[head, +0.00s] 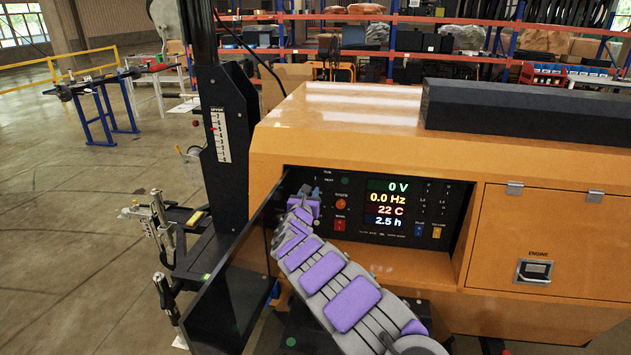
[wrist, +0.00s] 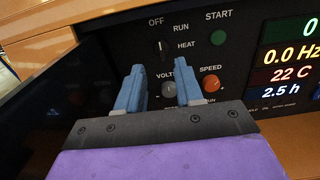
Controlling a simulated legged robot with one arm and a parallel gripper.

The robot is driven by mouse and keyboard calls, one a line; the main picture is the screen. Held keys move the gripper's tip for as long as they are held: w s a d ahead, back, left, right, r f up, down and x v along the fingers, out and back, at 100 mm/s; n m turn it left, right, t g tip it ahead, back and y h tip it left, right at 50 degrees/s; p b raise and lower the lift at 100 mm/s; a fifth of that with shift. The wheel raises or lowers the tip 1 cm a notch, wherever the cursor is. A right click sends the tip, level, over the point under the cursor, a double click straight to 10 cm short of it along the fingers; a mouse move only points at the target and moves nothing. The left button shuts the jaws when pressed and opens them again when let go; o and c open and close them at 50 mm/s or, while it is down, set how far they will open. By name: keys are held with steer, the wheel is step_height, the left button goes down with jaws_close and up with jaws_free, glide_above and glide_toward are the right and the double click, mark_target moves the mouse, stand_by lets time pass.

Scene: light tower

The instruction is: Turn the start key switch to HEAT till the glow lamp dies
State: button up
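The start key switch (wrist: 161,46) is a small dark switch with a thin pale upright mark, set among the labels OFF, RUN and HEAT in the wrist view. A green round button or lamp (wrist: 218,38) sits under the word START; it also shows in the head view (head: 345,181). I cannot make out a lit glow lamp. My gripper (wrist: 160,68) has two blue fingers spread apart with nothing between them. They point at the panel just below the switch, around the VOLTS knob in the picture. In the head view my gripper (head: 304,193) is at the panel's left end.
The control panel (head: 455,205) is recessed in an orange housing (head: 370,130). Its display (head: 387,203) reads 0 V, 0.0 Hz, 22 C and 2.5 h. A grey VOLTS knob (wrist: 169,89) and orange SPEED knob (wrist: 211,83) lie close by. A dark open door (head: 235,285) stands left.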

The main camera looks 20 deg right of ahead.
mark_target(315, 177)
steer(key=shift+x, duration=5.05)
steer(key=shift+c, duration=0.3)
jaws_close()
